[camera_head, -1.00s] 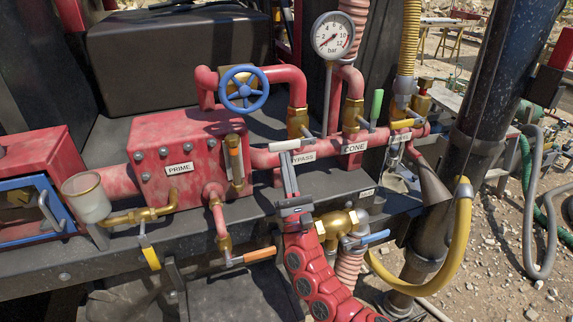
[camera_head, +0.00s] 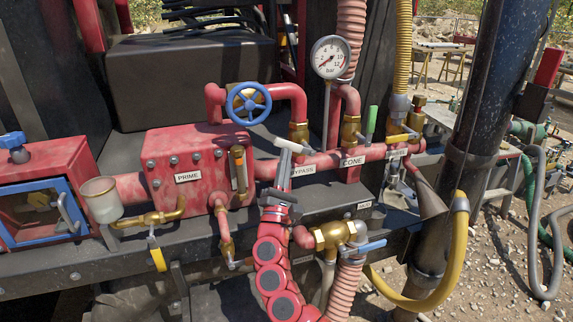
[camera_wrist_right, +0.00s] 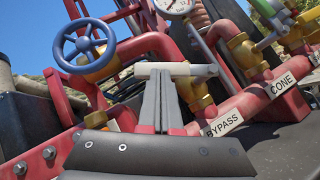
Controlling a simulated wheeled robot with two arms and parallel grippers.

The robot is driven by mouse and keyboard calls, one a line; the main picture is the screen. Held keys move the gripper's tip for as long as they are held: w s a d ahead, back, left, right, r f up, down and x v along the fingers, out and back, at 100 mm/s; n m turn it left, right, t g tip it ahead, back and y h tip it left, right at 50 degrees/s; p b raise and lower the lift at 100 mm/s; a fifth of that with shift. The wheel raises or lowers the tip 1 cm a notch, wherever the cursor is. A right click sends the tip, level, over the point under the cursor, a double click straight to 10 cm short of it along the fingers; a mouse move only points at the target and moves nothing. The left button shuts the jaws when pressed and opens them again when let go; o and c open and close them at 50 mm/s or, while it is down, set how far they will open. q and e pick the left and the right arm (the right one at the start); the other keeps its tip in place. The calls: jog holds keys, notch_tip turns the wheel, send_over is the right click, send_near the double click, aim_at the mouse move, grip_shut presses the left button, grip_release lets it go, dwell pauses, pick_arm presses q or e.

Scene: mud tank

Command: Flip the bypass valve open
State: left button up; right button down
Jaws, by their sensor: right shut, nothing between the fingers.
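The bypass valve's pale lever handle (camera_head: 291,145) sits above the pipe by the BYPASS label (camera_head: 303,170). In the head view it slants, its left end higher. In the right wrist view the handle (camera_wrist_right: 180,70) lies roughly level across the picture, with its brass valve body (camera_wrist_right: 193,95) behind. My right gripper (camera_head: 284,157) reaches up from below. Its fingers are shut together with nothing between them. Their tips (camera_wrist_right: 159,78) are at the handle's pale grip and overlap it; I cannot tell whether they touch. My left gripper is not in view.
A blue handwheel (camera_head: 248,104) stands up left of the handle. A pressure gauge (camera_head: 330,57) and a green-handled valve (camera_head: 371,120) are to the right. A brass valve with a blue lever (camera_head: 370,246) is close to my right wrist. The red PRIME box (camera_head: 200,160) is left.

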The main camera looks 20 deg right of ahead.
aim_at(288, 143)
notch_tip(288, 143, up, 2)
jog(key=m+g+h+p, duration=0.1)
jog(key=m+g, duration=0.1)
jog(key=m, duration=0.1)
jog(key=shift+w, duration=0.15)
jog(key=r+m+g+p, duration=0.1)
jog(key=m, duration=0.1)
jog(key=d+r+m+g+h+p, duration=0.1)
jog(key=m+g+p, duration=0.1)
jog(key=shift+w+r+m, duration=0.1)
jog(key=shift+r+m, duration=0.1)
jog(key=shift+m, duration=0.1)
jog(key=shift+w+d+r+m+g+y+p, duration=0.1)
jog(key=shift+d+r+m+g+y+p, duration=0.35)
jog(key=shift+m+g, duration=0.45)
jog(key=shift+d+r+m+g+y+p, duration=0.1)
jog(key=shift+d+r+m+g+p, duration=0.2)
jog(key=shift+d+m+g, duration=0.5)
jog(key=shift+w+d+r+m+g+y+p, duration=0.1)
jog(key=shift+d+r+m+g+y+p, duration=0.25)
jog(key=shift+m+g, duration=0.55)
